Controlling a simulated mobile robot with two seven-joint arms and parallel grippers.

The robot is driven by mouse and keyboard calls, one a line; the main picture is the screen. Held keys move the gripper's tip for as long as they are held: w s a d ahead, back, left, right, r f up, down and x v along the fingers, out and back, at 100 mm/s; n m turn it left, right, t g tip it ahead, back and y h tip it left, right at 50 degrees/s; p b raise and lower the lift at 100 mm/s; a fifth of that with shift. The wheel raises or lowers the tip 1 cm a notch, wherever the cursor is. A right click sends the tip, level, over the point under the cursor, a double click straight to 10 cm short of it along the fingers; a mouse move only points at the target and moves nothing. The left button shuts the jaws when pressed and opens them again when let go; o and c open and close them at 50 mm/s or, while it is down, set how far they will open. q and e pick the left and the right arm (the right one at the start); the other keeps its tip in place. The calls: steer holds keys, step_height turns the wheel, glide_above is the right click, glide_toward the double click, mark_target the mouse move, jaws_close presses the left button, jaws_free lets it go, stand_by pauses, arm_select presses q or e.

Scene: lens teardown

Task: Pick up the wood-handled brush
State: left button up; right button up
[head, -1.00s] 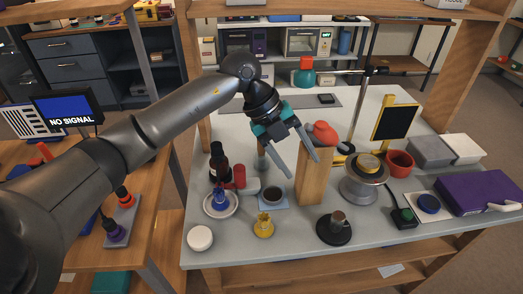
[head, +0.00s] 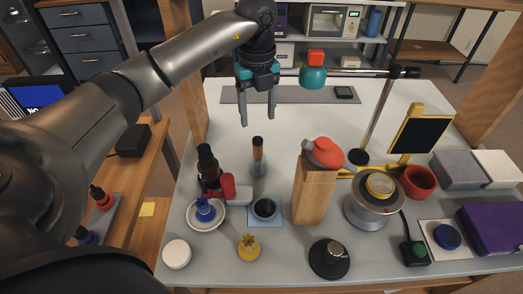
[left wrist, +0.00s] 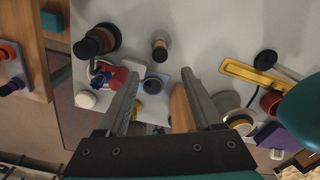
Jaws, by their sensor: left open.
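The wood-handled brush (head: 257,149) stands upright behind the small dark cup, its brown handle on top and a grey-green lower part around its base. In the left wrist view the brush (left wrist: 160,46) is seen nearly end-on, just beyond the fingertips and between their lines. My left gripper (head: 258,119) is open and empty, fingers pointing down, above and behind the brush handle in the head view. The fingers (left wrist: 160,74) appear apart from it. My right gripper is not in view.
A dark bottle (head: 208,165) and red-and-white object (head: 228,188) stand left of the brush. A wooden block (head: 313,190) with a red-topped item (head: 324,152) stands to the right. A dark cup (head: 265,208) is in front. The table behind the brush is fairly clear.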

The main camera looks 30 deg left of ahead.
arm_select(q)
glide_above(258, 149)
steer(key=f, duration=0.4)
steer(key=shift+w+a+f+b, duration=0.15)
steer(key=shift+w+a+b, duration=0.05)
steer(key=shift+w+b, duration=0.1)
step_height(258, 149, down, 2)
steer(key=shift+f, duration=0.2)
steer(key=shift+w+a+f+b, duration=0.1)
steer(key=shift+f+b, duration=0.2)
steer(key=shift+f, duration=0.4)
steer(key=f, duration=0.2)
steer(key=f+b, duration=0.1)
steer(key=f, duration=0.1)
steer(key=shift+w+a+f, duration=0.15)
steer(key=shift+w+f, duration=0.05)
steer(key=shift+f, duration=0.1)
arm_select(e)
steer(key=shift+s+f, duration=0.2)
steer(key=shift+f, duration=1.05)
arm_select(q)
steer(key=shift+r, duration=0.1)
jaws_close()
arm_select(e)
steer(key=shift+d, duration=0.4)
